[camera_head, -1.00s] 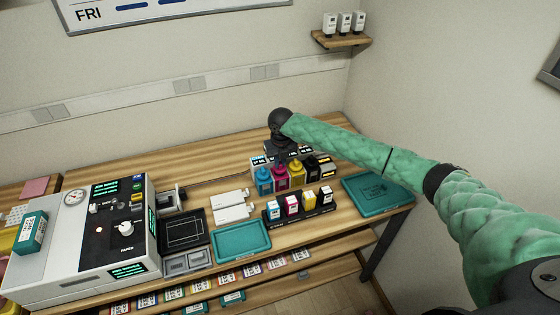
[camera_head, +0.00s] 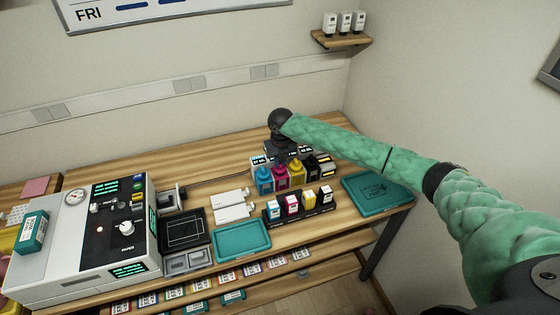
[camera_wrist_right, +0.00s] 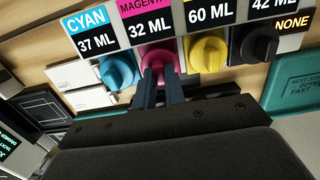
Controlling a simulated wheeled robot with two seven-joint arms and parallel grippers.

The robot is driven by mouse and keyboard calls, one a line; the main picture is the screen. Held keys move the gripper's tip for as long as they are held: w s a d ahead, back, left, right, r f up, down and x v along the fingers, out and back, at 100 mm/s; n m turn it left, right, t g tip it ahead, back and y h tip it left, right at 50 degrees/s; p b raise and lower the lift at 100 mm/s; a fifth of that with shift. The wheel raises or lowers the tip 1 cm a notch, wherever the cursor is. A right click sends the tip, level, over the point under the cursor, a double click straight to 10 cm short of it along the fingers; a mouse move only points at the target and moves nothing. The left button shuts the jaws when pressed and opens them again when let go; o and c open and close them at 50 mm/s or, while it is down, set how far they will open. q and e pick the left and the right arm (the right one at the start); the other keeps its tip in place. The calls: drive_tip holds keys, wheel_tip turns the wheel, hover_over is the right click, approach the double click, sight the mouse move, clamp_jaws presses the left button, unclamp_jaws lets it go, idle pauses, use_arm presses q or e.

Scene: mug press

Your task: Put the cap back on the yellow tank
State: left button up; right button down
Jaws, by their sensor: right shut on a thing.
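The yellow tank (camera_head: 297,177) stands in the row of ink tanks on the bench, between the magenta tank (camera_head: 281,183) and the black tank. In the right wrist view a ridged yellow cap (camera_wrist_right: 208,53) sits at the yellow tank, below its 60 ML label. My right gripper (camera_wrist_right: 159,76) is at the magenta cap (camera_wrist_right: 158,52), left of the yellow one, with its fingers shut on it. The fingers hide part of this cap. In the head view my right gripper (camera_head: 283,158) is above the tanks. My left gripper is out of view.
The cyan tank (camera_head: 264,182) stands close on the left, with a cyan cap (camera_wrist_right: 118,70). A black rack (camera_head: 300,213) of small bottles is in front. Teal trays lie in front (camera_head: 242,243) and to the right (camera_head: 378,194). A white machine (camera_head: 85,240) stands at left.

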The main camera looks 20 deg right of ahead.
drive_tip(key=c, duration=0.9)
unclamp_jaws()
drive_tip(key=shift+r, duration=0.15)
drive_tip(key=shift+r+p, duration=2.35)
drive_tip(key=shift+r, duration=1.05)
clamp_jaws()
drive_tip(key=shift+f+b, duration=1.25)
drive_tip(key=shift+f, duration=1.8)
